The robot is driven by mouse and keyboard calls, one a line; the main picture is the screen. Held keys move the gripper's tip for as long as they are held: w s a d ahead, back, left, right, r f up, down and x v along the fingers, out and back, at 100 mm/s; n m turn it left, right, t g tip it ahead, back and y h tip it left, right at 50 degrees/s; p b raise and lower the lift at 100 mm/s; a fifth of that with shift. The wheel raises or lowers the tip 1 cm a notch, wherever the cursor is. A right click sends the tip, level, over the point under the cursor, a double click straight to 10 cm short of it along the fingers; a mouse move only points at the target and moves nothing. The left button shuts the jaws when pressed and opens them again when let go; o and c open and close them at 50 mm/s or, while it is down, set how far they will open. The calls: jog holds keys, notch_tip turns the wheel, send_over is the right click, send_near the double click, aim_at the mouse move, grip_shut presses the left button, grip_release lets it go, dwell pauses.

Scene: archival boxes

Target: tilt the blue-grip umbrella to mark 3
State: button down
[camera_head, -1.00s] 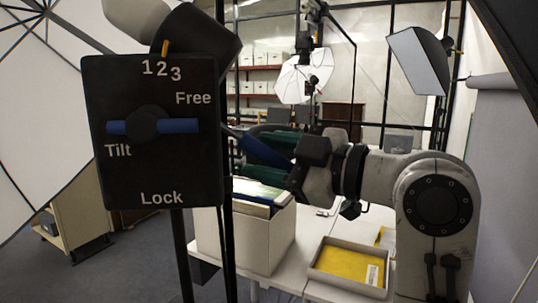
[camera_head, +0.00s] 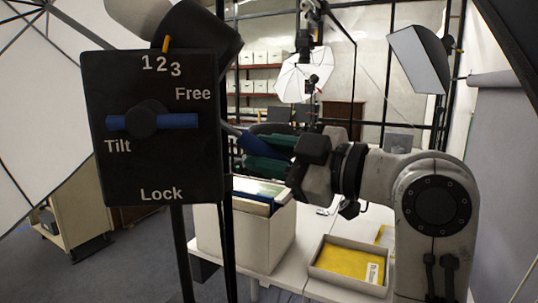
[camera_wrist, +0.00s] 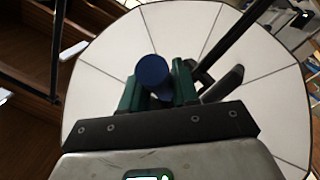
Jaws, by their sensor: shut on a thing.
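The white umbrella (camera_head: 40,110) fills the left of the head view, and its ribbed canopy (camera_wrist: 100,60) spreads behind my gripper in the wrist view. A black panel (camera_head: 125,80) carries 1, 2, 3, Free, Tilt and Lock. Its blue bar (camera_head: 180,121) lies level across a black knob. An orange pointer (camera_head: 166,44) stands just above the 2. My gripper (camera_head: 268,152) has green fingers shut on the blue grip (camera_head: 248,143), beyond the panel's right side. In the wrist view the round blue grip end (camera_wrist: 152,70) sits between the fingers (camera_wrist: 158,88).
A box of folders (camera_head: 240,240) and a shallow tray with a yellow envelope (camera_head: 345,265) stand on the white table below my arm. A cart (camera_head: 70,220) is at left. Dark stands pass close to the panel. A softbox (camera_head: 415,60) is at the back right.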

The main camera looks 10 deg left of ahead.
jog(key=f+b, duration=0.1)
jog(key=a+f+m+t+y+b, duration=0.1)
jog(key=b, duration=0.1)
jog(key=a+f+m+b, duration=0.1)
jog(key=b, duration=0.1)
jog(key=shift+s+f+y, duration=0.2)
jog(key=shift+s+y, duration=0.1)
jog(key=shift+y, duration=0.1)
jog(key=c, duration=0.9)
grip_release()
jog(key=shift+a, duration=0.1)
jog(key=shift+c, duration=0.2)
jog(key=b+v, duration=0.2)
jog(key=v, duration=0.8)
jog(key=shift+s+d, duration=0.2)
jog(key=shift+d, duration=0.15)
jog(key=shift+f, duration=0.15)
